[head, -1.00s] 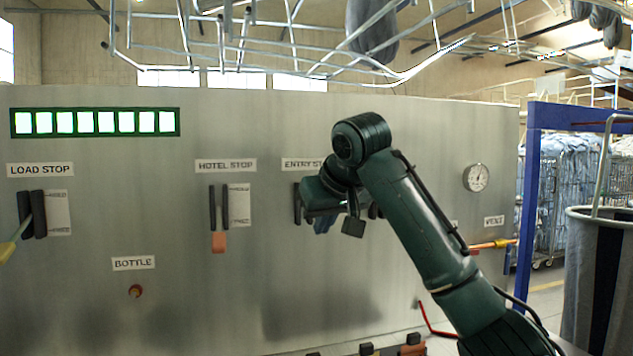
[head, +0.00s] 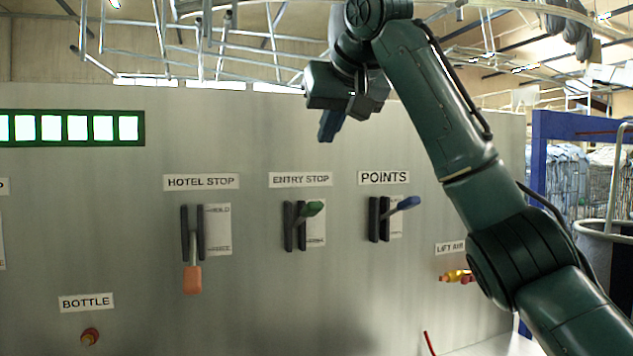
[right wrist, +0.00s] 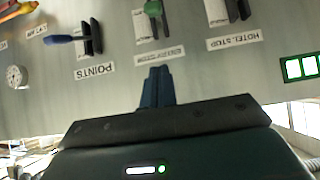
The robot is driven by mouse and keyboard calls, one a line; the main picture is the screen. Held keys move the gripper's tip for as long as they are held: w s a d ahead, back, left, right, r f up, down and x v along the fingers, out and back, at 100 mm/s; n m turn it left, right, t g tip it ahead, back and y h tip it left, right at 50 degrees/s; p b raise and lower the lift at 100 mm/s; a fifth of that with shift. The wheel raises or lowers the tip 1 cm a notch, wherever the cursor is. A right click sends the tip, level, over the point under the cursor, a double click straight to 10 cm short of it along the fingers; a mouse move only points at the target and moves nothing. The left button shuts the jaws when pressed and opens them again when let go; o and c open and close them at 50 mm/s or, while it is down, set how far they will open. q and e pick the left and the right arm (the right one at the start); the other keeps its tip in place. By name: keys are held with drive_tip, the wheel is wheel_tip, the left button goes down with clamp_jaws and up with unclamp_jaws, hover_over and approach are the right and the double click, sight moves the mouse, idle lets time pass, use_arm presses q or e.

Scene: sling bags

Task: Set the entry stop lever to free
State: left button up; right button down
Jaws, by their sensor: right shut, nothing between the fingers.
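The entry stop lever (head: 312,209) has a green handle and stands under the ENTRY STOP label on the grey panel. Its handle sticks outward and slightly up to the right from two dark guide bars; the wording on its plate is too small to read. It also shows in the right wrist view (right wrist: 153,9), at the top edge. My right gripper (head: 326,138) is raised above the ENTRY STOP label, shut and empty, apart from the lever. Its blue fingertips (right wrist: 157,72) point toward the panel in the right wrist view. My left gripper is not in view.
The hotel stop lever (head: 193,278), orange, hangs down at the left. The blue points lever (head: 405,203) stands close on the right. A yellow and red fitting (head: 457,276) sits lower right, and a bottle knob (head: 90,337) lower left. Rails hang overhead.

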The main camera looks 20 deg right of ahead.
drive_tip(key=p, duration=0.3)
hover_over(316, 201)
drive_tip(key=w, duration=0.3)
drive_tip(key=f, duration=0.6)
drive_tip(key=shift+s+d+f, duration=0.1)
drive_tip(key=shift+s+f, duration=0.1)
drive_tip(key=shift+s+f+b, duration=0.15)
drive_tip(key=shift+s+f, duration=0.15)
drive_tip(key=shift+f, duration=0.25)
drive_tip(key=shift+s+f+b, duration=0.15)
drive_tip(key=shift+s+f, duration=0.1)
drive_tip(key=shift+f, duration=0.3)
drive_tip(key=shift+s+f, duration=0.35)
drive_tip(key=shift+f, duration=0.1)
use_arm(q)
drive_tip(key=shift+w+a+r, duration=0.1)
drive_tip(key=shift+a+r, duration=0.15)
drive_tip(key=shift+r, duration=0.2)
use_arm(e)
drive_tip(key=shift+s+f, duration=0.1)
drive_tip(key=shift+f, duration=0.15)
